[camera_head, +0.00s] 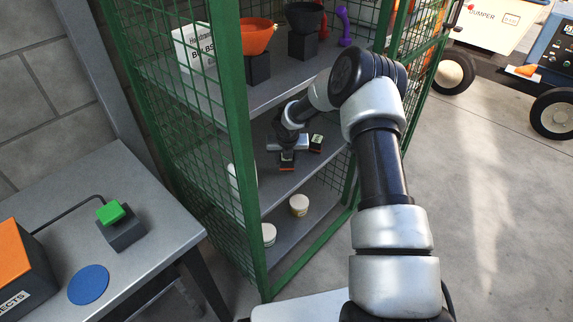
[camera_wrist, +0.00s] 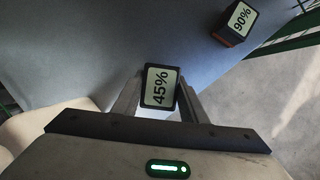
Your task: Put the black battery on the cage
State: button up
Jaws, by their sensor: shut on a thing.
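My gripper (camera_head: 288,148) is inside the green mesh cage (camera_head: 237,130), at its middle shelf (camera_head: 268,190). It is shut on a black battery (camera_head: 287,162) whose top label reads 45% in the wrist view (camera_wrist: 160,86). The held battery is upright; whether its base touches the shelf I cannot tell. A second black battery (camera_head: 316,143) with an orange lower band stands on the same shelf to the right. Its label reads 90% in the wrist view (camera_wrist: 236,20), and it is apart from my gripper.
The upper shelf holds an orange bowl-shaped thing (camera_head: 257,37) on a dark block and a white sign (camera_head: 192,47). White tubs (camera_head: 299,205) stand on the lower shelf. A metal table (camera_head: 150,205) with a green button (camera_head: 110,213) is at left.

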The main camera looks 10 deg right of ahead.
aim_at(287, 165)
jog(key=shift+w, duration=0.2)
notch_tip(287, 165, down, 4)
jog(key=shift+r+b, duration=0.25)
jog(key=shift+b, duration=0.5)
jog(key=o, duration=1.4)
jog(key=shift+f, duration=0.1)
jog(key=shift+c, duration=0.2)
